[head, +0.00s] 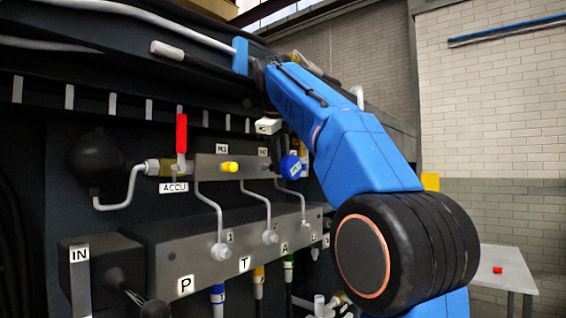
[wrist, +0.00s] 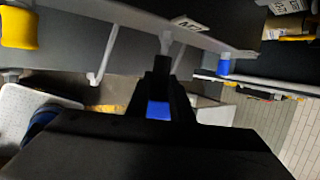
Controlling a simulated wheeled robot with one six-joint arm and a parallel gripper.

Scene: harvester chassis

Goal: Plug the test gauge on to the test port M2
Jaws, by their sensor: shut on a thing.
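The grey test block (head: 205,167) carries a yellow-capped port M1 (head: 229,167) and, to its right, the M2 label (head: 263,152). The M2 label (wrist: 187,23) also shows in the wrist view, beside a pale grey fitting (wrist: 166,42). My gripper (wrist: 162,68) is shut, with its fingertips right at that fitting. The blue test gauge (wrist: 158,110) shows between the fingers; most of it is hidden. In the head view, the round blue gauge (head: 290,166) is just right of M2. I cannot tell whether the gauge is seated on the port.
A red-handled valve (head: 181,133) stands left of M1, near a black accumulator (head: 95,160). Bent grey pipes (head: 213,205) run down to the lower valve block (head: 235,240). A blue cap (wrist: 224,66) sits right of M2 in the wrist view. A table (head: 505,270) stands far right.

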